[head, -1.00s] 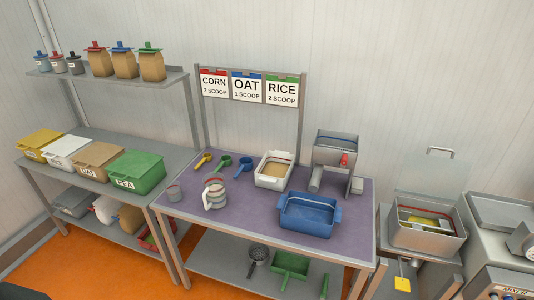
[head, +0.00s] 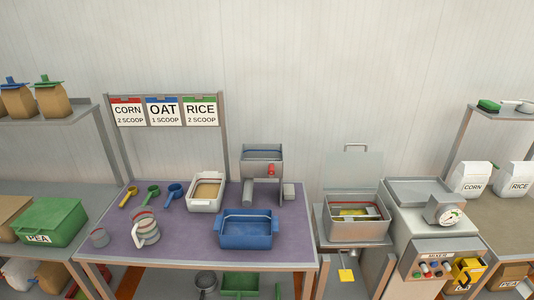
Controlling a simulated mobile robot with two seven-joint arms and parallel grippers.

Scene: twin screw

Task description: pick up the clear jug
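The clear jug (head: 146,230), with a handle on its left and a red line near its rim, stands upright on the purple-topped table (head: 185,250), left of the blue bin. Neither of my grippers shows in the head view. Nothing is seen touching the jug.
Yellow, green and blue scoops (head: 174,191) lie behind the jug. A white tub (head: 206,192), a blue bin (head: 246,231) and a metal machine (head: 262,165) stand to its right. The table's front left is clear. A mixer (head: 436,250) stands further right.

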